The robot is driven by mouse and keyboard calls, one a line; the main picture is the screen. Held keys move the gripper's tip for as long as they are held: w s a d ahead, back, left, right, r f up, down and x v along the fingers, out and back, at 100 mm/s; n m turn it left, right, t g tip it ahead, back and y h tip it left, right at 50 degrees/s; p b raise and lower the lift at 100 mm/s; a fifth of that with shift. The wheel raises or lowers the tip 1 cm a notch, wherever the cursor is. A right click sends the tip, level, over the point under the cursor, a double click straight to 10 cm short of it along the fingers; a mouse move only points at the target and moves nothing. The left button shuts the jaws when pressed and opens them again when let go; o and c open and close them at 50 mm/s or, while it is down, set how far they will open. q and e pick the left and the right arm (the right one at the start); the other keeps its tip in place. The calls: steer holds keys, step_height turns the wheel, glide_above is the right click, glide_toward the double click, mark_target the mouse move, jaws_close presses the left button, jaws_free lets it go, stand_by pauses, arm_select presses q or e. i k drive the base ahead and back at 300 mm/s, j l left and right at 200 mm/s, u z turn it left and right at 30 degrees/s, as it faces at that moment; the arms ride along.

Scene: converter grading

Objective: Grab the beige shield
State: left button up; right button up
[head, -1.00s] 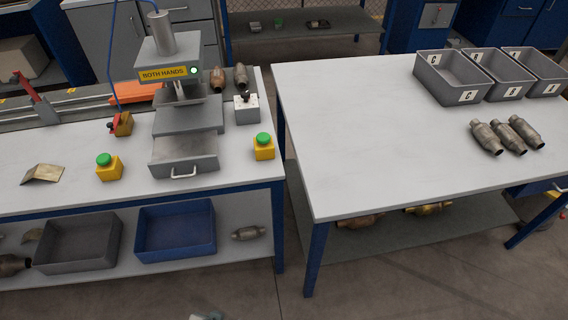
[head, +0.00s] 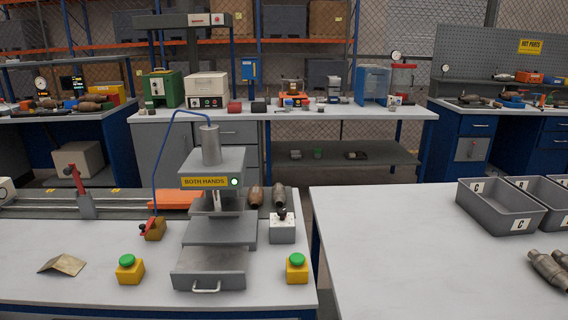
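The beige shield (head: 63,265) is a small bent tan plate with a raised fold. It lies on the white top of the left workbench (head: 95,239), near the left edge of the head view. Nothing touches it, and bare bench surrounds it. Neither of my grippers shows in the head view.
Right of the shield stand a yellow box with a green button (head: 130,269) and a press marked BOTH HANDS (head: 215,180). Another green-button box (head: 297,268) is farther right. A red clamp lever (head: 77,180) rises behind. The right table (head: 400,240) holds grey bins (head: 500,207) and converters.

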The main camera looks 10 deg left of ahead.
mark_target(49, 264)
steer(key=u, duration=1.85)
steer(key=z, duration=0.4)
steer(key=i+j+z, duration=0.15)
steer(key=j+z, duration=0.15)
steer(key=i+j+z, duration=0.15)
steer(key=j+z, duration=0.15)
steer(key=i+j, duration=0.1)
steer(key=j, duration=0.3)
steer(key=i+j+z, duration=0.1)
steer(key=j, duration=0.35)
steer(key=i+j+z, duration=0.1)
steer(key=j, duration=0.35)
steer(key=i+j, duration=0.15)
steer(key=j, duration=0.3)
